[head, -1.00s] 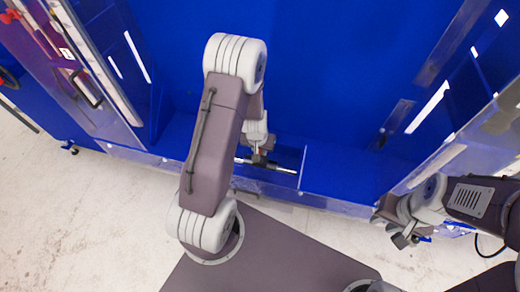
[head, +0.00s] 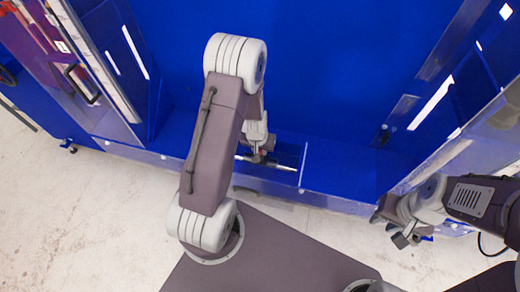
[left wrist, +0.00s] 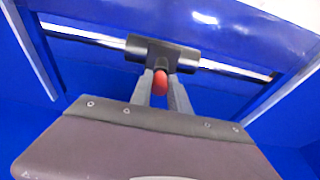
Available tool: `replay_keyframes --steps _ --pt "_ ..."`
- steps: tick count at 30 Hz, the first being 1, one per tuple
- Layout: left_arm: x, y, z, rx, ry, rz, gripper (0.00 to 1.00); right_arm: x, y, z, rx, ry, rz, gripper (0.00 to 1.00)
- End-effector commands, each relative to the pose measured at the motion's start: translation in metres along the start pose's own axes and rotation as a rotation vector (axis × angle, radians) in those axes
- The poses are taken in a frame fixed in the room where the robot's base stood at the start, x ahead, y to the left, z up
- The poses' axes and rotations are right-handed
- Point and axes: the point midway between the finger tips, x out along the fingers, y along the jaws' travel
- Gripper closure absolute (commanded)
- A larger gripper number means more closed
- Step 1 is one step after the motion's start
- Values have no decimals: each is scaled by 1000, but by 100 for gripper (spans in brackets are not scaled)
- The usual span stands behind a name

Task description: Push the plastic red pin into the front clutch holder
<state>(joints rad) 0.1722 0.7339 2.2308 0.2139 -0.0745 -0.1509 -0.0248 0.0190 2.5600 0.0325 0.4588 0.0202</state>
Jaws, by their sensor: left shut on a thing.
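The red pin (left wrist: 159,84) shows in the left wrist view as a small rounded red piece between the two grey fingers of my left gripper (left wrist: 166,88). The fingers are shut on it. Directly beyond it is the dark clutch holder (left wrist: 160,54), mounted around a shiny metal rod (left wrist: 85,36). The pin's far end is hidden, so I cannot tell how deep it sits in the holder. In the head view my left gripper (head: 259,155) is at the rod, partly hidden by my own arm. My right gripper (head: 404,238) hangs away at the right; its fingers are too small to read.
The rod lies in a blue recess with a clear front panel (head: 340,201). Blue walls (head: 330,60) rise behind. A cabinet side with a dark handle (head: 82,84) stands at the left, and clear panels at the right. The pale floor (head: 70,220) is open in front.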

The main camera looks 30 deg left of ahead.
Motion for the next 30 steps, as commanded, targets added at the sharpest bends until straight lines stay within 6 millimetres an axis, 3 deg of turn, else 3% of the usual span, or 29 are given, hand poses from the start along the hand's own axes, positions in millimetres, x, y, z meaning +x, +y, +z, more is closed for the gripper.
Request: replay_keyframes --steps 8,9,11,30 --pt "6 0 2 0 0 0 100 6 0 1 0 0 0 69" --pt "6 0 1 0 0 0 70 5 0 0 0 0 0 69" --pt "5 0 1 0 0 0 53 5 0 0 0 0 0 69" --pt "3 0 1 0 0 0 53 3 0 0 0 0 0 69"
